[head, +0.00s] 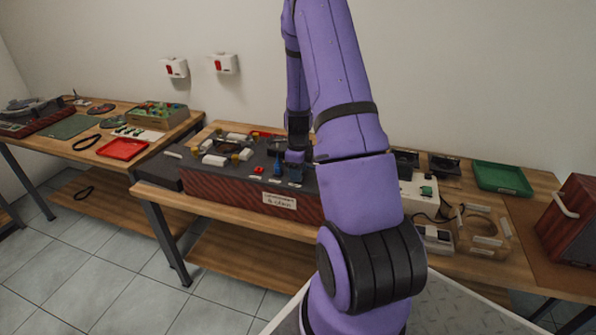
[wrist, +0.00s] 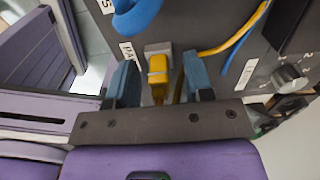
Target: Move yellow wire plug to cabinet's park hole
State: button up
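The yellow wire plug (wrist: 157,78) stands in a grey socket block on the dark top of the cabinet, seen in the wrist view. A white label (wrist: 129,52), partly readable as "PA", lies beside it. My gripper (wrist: 160,80) has its two blue-grey fingers on either side of the plug, with a visible gap on both sides. It is open. A yellow wire (wrist: 232,42) runs at the upper right next to a blue wire. In the head view the cabinet (head: 240,190) has a dark red ribbed front; my arm hides part of it.
A thick blue loop (wrist: 136,14) stands close to the left finger. A green tray (head: 503,177) and a red-brown box (head: 575,225) are to the right. A red tray (head: 122,149) is on the left table.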

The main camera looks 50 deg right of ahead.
jog(key=shift+r, duration=0.1)
notch_tip(320, 180, up, 16)
jog(key=shift+f, duration=0.2)
dwell(1.1)
